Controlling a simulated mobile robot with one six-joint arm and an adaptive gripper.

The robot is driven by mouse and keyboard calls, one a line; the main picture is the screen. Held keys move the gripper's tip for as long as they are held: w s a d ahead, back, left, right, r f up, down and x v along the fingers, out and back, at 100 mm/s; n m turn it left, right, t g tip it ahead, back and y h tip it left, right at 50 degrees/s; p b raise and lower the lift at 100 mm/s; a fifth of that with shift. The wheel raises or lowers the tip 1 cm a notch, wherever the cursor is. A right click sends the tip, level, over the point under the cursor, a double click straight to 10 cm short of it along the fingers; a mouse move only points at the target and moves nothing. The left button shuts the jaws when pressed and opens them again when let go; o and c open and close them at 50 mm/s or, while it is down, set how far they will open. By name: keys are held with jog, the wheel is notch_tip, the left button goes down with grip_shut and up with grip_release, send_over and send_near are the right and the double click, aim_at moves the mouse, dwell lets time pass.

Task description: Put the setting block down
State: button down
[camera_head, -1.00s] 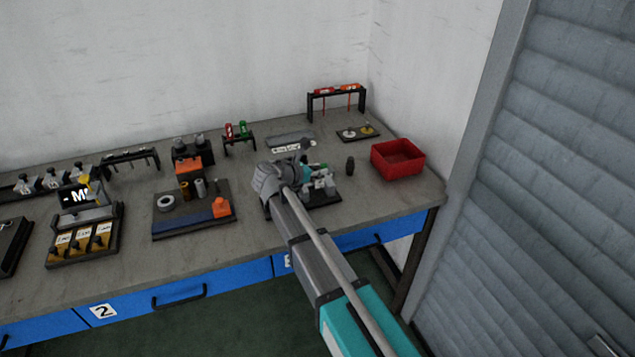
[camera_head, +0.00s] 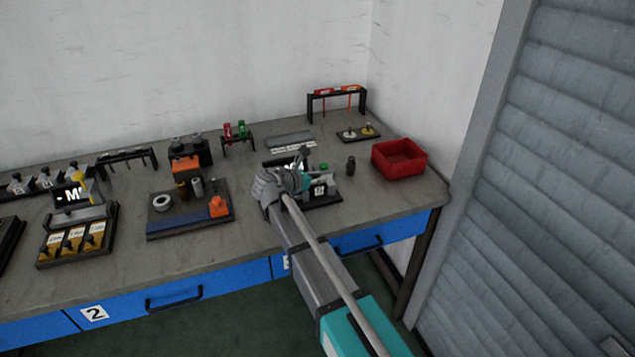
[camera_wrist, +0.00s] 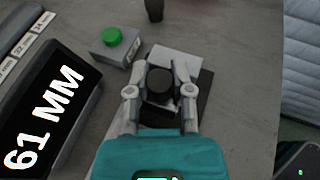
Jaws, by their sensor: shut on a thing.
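The setting block (camera_wrist: 178,60), a pale grey block with a round black knob (camera_wrist: 160,82) on top, is in the middle of the wrist view. My gripper (camera_wrist: 160,92) is shut on it, with one finger on each side of the knob. A dark flat plate (camera_wrist: 204,92) shows beneath and beside the block. I cannot tell whether the block touches the plate. In the head view, my wrist and gripper largely hide the block and its surroundings.
A black display (camera_wrist: 45,125) reading "61 MM" stands left of my gripper. A grey box with a green button (camera_wrist: 113,37) stands just beyond. A dark cylinder (camera_head: 351,165) and red bin (camera_head: 399,158) stand to the right. Bare bench lies right of the plate.

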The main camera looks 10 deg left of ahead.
jog(key=shift+f, duration=0.15)
jog(key=c, duration=0.5)
grip_release()
jog(key=shift+s+a+r, duration=0.15)
jog(key=shift+s+r, duration=0.05)
jog(key=shift+r, duration=0.1)
jog(key=p+v, duration=0.4)
jog(key=v, duration=0.7)
jog(key=shift+s+a, duration=0.15)
jog(key=shift+s, duration=0.1)
dwell(0.4)
